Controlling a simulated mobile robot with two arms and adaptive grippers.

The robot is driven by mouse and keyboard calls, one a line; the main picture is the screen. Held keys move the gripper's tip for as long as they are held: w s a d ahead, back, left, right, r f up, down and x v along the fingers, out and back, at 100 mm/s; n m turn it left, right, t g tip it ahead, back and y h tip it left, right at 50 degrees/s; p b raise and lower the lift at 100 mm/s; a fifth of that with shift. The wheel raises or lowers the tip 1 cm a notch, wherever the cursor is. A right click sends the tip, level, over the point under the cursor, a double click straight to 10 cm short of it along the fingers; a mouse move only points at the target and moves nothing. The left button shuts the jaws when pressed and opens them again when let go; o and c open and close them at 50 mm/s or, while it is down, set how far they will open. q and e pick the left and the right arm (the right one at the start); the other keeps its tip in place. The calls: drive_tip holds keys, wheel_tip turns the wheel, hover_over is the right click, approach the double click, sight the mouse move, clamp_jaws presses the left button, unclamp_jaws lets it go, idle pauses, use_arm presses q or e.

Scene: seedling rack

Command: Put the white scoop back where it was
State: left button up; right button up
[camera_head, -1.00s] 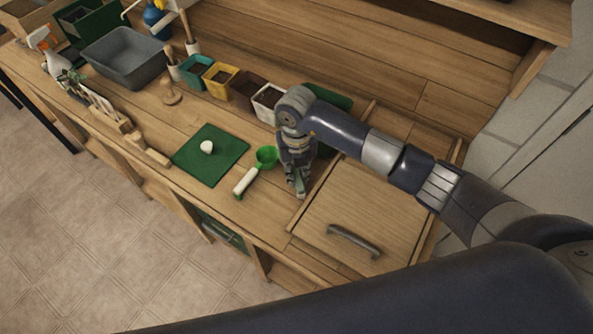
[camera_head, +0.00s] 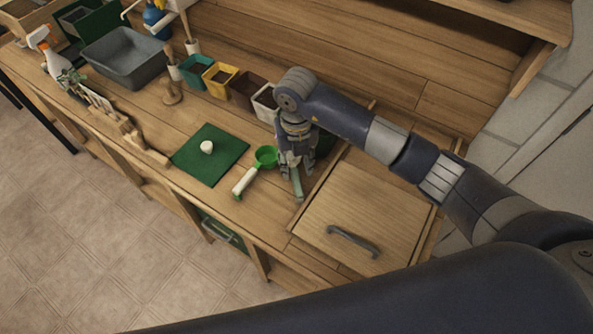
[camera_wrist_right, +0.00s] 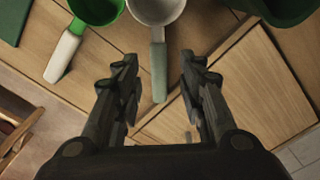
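The white scoop (camera_wrist_right: 158,70), with a pale bowl and grey-green handle, lies on the wooden bench in the right wrist view. In the head view only its handle end (camera_head: 298,188) shows below my right gripper (camera_head: 296,168); the bowl is hidden there. My right gripper is open, and in the wrist view its two fingers (camera_wrist_right: 160,75) stand on either side of the handle with gaps. A green scoop with a white handle (camera_head: 245,179) lies just left of it, also in the wrist view (camera_wrist_right: 66,55). My left gripper is not in view.
A green mat (camera_head: 211,168) with a small white object (camera_head: 207,147) lies left of the scoops. Several coloured pots, such as a yellow one (camera_head: 219,80), line the back. A wooden panel with a dark handle (camera_head: 353,241) is to the right. A grey tub (camera_head: 124,57) stands far left.

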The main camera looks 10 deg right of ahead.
sight(296, 175)
wheel_tip(296, 175, up, 9)
drive_tip(key=b, duration=0.2)
drive_tip(key=shift+f, duration=0.15)
idle(0.4)
